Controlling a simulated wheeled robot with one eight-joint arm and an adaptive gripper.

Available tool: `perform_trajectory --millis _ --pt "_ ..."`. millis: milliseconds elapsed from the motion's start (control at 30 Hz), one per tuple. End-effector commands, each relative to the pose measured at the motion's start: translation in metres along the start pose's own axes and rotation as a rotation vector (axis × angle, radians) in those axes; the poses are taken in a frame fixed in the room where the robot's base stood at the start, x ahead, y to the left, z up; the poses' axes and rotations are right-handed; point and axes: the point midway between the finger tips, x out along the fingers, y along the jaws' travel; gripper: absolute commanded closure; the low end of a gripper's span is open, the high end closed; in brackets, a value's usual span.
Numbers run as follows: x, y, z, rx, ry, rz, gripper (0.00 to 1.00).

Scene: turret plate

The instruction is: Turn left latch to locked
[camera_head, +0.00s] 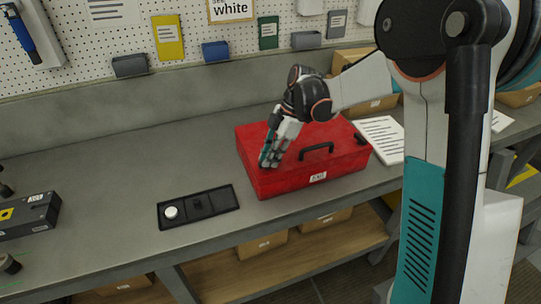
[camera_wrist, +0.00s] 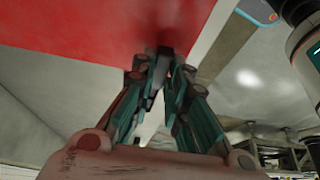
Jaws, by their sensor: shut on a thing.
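The red toolbox (camera_head: 342,167) stands closed on the grey bench, with a black handle (camera_head: 317,150) on its lid and a small white label on its front. My gripper (camera_head: 267,164) reaches down to the toolbox's front left part and covers the left latch in the head view. In the wrist view the toolbox (camera_wrist: 75,45) fills the upper left. There my gripper (camera_wrist: 161,78) has its teal fingers closed around a small dark piece at the red edge, the left latch (camera_wrist: 164,51). Its exact angle is hidden by the fingers.
A black tray (camera_head: 225,200) with a round white piece lies on the bench left of the toolbox. A dark box (camera_head: 30,215) lies at the far left. White sheets (camera_head: 381,138) lie right of the toolbox. The bench behind the tray is clear.

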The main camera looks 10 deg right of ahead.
Motion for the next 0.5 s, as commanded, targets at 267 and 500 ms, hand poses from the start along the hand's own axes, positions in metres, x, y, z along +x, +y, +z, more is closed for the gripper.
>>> perform_trajectory --millis 267,500 --pt "-0.0001 0.0004 0.0004 -0.001 -0.001 0.001 1.0" --pt "-0.0001 0.0003 0.0003 0.0 -0.001 0.001 0.66"
